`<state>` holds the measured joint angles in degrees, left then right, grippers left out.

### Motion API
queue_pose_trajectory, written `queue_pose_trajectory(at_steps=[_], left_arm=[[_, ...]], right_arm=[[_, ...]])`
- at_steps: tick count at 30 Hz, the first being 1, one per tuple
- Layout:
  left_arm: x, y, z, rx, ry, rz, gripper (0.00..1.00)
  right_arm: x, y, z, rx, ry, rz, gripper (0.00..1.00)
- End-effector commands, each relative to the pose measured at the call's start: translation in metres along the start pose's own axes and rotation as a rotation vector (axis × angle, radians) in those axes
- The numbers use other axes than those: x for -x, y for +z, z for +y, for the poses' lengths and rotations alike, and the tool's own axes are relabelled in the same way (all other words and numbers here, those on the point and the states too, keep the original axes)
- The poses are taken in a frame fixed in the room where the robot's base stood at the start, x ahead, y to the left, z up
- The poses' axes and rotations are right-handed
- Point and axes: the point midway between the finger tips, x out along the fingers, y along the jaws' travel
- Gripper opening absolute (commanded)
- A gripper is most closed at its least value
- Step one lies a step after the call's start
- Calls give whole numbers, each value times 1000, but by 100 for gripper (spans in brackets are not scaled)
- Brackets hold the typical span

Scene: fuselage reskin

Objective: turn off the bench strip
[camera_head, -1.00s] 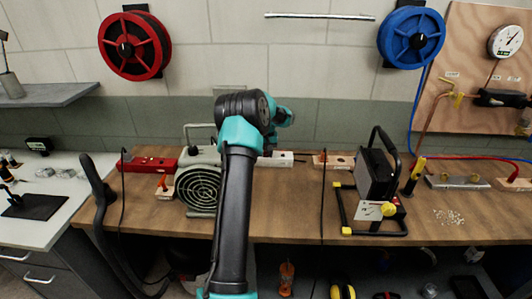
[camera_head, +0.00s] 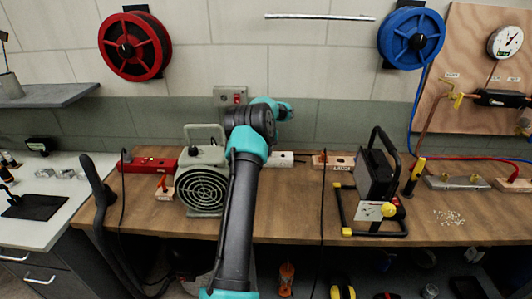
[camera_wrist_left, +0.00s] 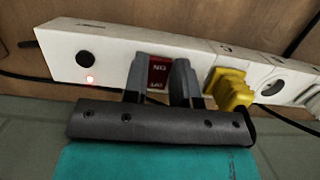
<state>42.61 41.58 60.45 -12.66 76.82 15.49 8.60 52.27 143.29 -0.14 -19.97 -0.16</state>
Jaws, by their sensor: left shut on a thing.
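In the head view, part of the strip (camera_head: 282,159) shows on the bench behind my arm. My left gripper (camera_wrist_left: 161,65) is at the strip's face with one finger on each side of the red switch, shut on it. In the head view its fingers are hidden behind the arm. My right gripper is in neither view.
A grey fan heater (camera_head: 203,187) stands left of my arm, with a red tool case (camera_head: 148,165) beyond it. A black work light (camera_head: 375,178) stands to the right. A wall box with a red switch (camera_head: 237,98) is behind the arm. Bench space between arm and light is mostly clear.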

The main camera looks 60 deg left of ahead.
Motion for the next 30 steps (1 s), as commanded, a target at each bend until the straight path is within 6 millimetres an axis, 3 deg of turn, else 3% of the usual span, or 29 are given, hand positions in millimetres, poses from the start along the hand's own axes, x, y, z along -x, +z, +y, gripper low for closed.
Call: queue_pose_trajectory(at_steps=[14, 15, 21, 30], left_arm=[[1, -1, 0, 0, 1, -44, 2], [1, -1, 0, 0, 1, -44, 28], [1, -1, 0, -1, 1, -44, 48], [2, -1, 0, -1, 1, -45, 51]], right_arm=[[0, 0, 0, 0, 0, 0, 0], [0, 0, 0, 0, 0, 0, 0], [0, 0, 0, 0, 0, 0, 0], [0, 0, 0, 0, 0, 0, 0]])
